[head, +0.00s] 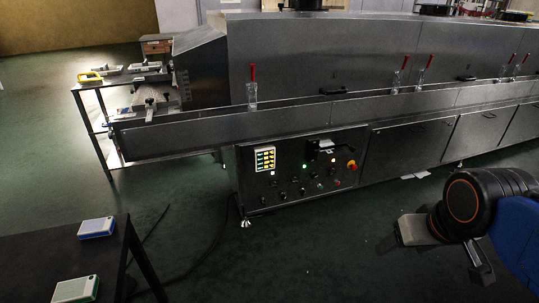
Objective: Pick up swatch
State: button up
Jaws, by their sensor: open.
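I cannot make out anything that is surely a swatch. A small white flat piece (415,174) lies low at the foot of the steel dryer (300,60), under its lower panels; it is too small to tell what it is. My gripper (432,260) is at the lower right, in front of the dryer over the green floor. It is open, with nothing visible between its jaws, and is well apart from the white piece.
The dryer's control panel (300,170) faces me. Clear holders with red tops (252,88) stand along its conveyor. A shelf rack (92,110) is at the left end. A dark table (115,245) holds two small boxed devices (96,227). Open floor lies between.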

aim_at(101, 227)
jog(key=u, duration=1.65)
jog(key=i+l+u, duration=0.2)
jog(key=l, duration=0.35)
jog(key=i, duration=0.1)
